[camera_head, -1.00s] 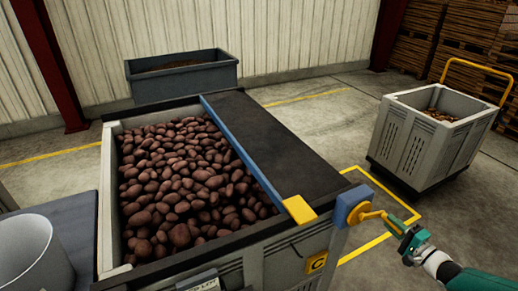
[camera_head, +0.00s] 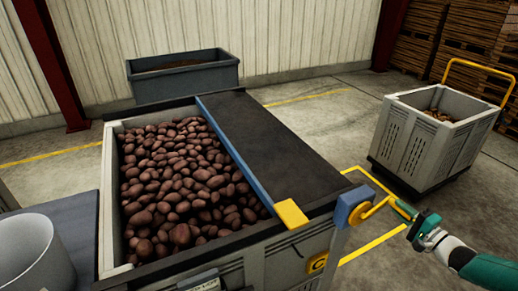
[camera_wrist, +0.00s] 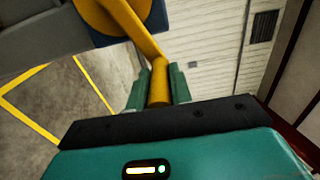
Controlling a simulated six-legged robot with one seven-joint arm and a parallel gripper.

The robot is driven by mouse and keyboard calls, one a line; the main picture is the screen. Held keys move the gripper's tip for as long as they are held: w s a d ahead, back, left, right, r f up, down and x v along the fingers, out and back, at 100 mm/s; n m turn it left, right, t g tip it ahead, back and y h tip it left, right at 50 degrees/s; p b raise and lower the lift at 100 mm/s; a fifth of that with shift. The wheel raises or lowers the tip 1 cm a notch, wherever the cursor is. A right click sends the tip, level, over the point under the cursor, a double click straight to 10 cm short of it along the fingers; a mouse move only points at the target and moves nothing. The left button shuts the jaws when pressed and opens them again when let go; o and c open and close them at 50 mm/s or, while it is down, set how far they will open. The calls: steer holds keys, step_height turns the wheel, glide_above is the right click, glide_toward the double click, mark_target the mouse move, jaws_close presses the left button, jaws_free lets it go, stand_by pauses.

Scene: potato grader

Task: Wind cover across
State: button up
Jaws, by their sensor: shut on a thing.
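The dark cover (camera_head: 285,150) lies over the right part of the large grey potato crate (camera_head: 108,215). Its blue leading bar (camera_head: 232,152) ends at the front in a yellow piece (camera_head: 291,213). The left part is open, and dark red potatoes (camera_head: 180,190) show there. A yellow crank (camera_head: 376,207) sticks out from a blue hub (camera_head: 353,205) at the crate's front right corner. My gripper (camera_head: 404,210) is shut on the crank's handle. In the wrist view the yellow handle (camera_wrist: 159,86) sits between my green fingers.
A white bucket (camera_head: 30,260) stands at the lower left. A grey bin (camera_head: 185,78) is behind the crate. A light wheeled crate with a yellow handle (camera_head: 430,135) stands on the right. Yellow lines mark the floor, which is clear between the crates.

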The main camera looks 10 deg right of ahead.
steer(key=shift+s+a+r, duration=0.25)
steer(key=shift+a+r, duration=0.35)
steer(key=shift+r, duration=0.3)
steer(key=shift+s+a+r, duration=0.2)
steer(key=shift+a+r, duration=0.35)
steer(key=shift+r, duration=0.35)
steer(key=a, duration=0.2)
steer(key=s+a+r, duration=0.1)
steer(key=a, duration=0.1)
steer(key=s+a+r, duration=0.1)
steer(key=a, duration=0.1)
steer(key=shift+s+a+r, duration=0.15)
steer(key=shift+a+r, duration=0.1)
steer(key=shift+a, duration=0.05)
